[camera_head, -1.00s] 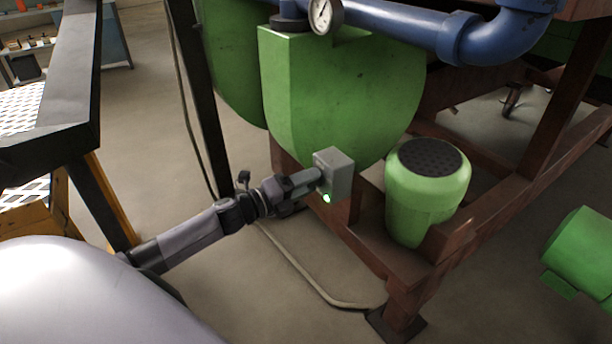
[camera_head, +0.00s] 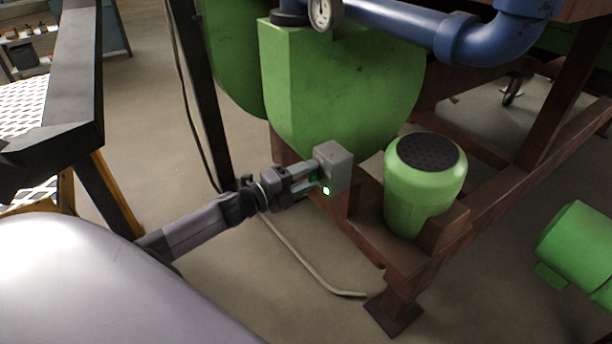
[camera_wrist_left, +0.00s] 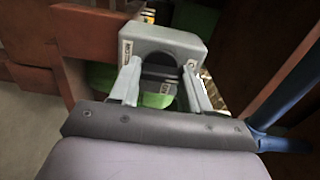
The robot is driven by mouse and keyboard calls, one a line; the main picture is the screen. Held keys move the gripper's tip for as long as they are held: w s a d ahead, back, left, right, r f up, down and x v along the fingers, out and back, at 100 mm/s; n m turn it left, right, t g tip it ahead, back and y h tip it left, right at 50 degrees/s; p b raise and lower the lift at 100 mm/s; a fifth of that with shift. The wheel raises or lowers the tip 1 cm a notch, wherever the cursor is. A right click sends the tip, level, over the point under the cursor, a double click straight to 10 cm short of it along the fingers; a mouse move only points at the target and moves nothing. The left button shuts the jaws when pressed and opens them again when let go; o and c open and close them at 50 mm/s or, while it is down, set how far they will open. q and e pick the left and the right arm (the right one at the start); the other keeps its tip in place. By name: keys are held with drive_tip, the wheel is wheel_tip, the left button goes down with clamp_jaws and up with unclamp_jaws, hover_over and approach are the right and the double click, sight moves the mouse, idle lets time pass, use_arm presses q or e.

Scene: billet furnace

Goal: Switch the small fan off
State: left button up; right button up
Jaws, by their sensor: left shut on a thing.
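A small grey switch box (camera_head: 337,168) with a lit green lamp (camera_head: 326,190) is fixed to the red-brown frame, in the middle of the head view. My left gripper (camera_head: 314,180) is at its left face, with its fingers one above the other, shut on the switch there. In the left wrist view the switch box (camera_wrist_left: 168,38) is straight ahead, and the fingers of my left gripper (camera_wrist_left: 160,75) reach to it on either side of a dark recess. The switch itself is mostly hidden. A green rounded unit with a black grille top (camera_head: 427,185), possibly the fan, stands right of the box. My right gripper is out of view.
A large green tank (camera_head: 335,90) hangs just above the box, with a blue pipe (camera_head: 400,25) and a gauge (camera_head: 325,14) over it. The red-brown frame (camera_head: 405,255) runs below and right. A dark post (camera_head: 200,110) stands left of my gripper. A hose (camera_head: 310,270) lies on the floor.

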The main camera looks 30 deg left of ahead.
use_arm(q)
drive_tip(key=o, duration=1.1)
drive_tip(key=shift+c, duration=0.2)
drive_tip(key=shift+s, duration=0.1)
drive_tip(key=p+v, duration=0.1)
drive_tip(key=v, duration=0.6)
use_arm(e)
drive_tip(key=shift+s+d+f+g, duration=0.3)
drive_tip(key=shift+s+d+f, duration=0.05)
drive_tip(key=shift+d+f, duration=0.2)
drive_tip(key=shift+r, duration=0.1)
